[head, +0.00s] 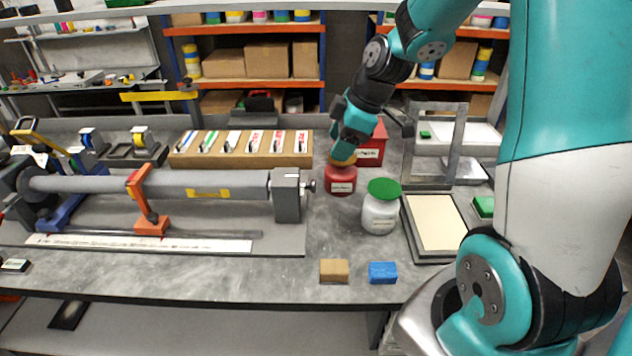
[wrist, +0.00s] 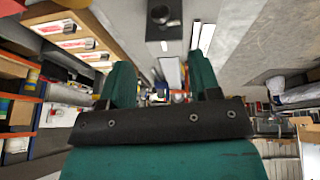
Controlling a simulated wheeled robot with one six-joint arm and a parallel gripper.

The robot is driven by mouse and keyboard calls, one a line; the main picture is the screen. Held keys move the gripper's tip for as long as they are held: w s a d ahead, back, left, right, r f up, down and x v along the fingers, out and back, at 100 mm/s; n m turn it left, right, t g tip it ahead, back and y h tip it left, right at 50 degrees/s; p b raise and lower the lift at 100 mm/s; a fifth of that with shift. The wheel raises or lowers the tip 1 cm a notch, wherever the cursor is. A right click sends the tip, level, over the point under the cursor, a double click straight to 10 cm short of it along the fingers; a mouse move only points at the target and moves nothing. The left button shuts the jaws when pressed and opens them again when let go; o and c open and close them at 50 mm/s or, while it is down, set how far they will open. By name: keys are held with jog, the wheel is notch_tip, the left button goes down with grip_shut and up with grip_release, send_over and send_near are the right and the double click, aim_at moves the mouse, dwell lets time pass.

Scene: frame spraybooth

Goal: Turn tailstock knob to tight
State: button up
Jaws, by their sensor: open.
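The tailstock (head: 288,196) is a grey block at the right end of a long grey roller (head: 215,184). Its small knob (head: 311,187) sticks out on the block's right side. In the wrist view, a grey block (wrist: 163,45) with a dark round knob (wrist: 160,15) shows at the top, beyond the fingertips. My gripper (head: 344,150) hangs to the right of and behind the tailstock, overlapping the top of a red jar (head: 341,181) in the head view. In the wrist view its two teal fingers (wrist: 161,80) are apart with nothing between them. The knob's setting cannot be read.
A white jar with a green lid (head: 380,212) stands right of the tailstock, beside a framed cream panel (head: 434,222). A wooden rack (head: 240,159) stands behind the roller. Brown (head: 334,271) and blue (head: 382,272) blocks lie near the front edge.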

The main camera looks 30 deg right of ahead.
aim_at(310, 186)
jog(key=p+x, duration=0.1)
jog(key=x, duration=1.1)
jog(key=shift+a+f, duration=0.15)
jog(key=shift+f, duration=0.2)
jog(key=shift+w, duration=0.1)
jog(key=shift+p, duration=0.3)
jog(key=c, duration=0.9)
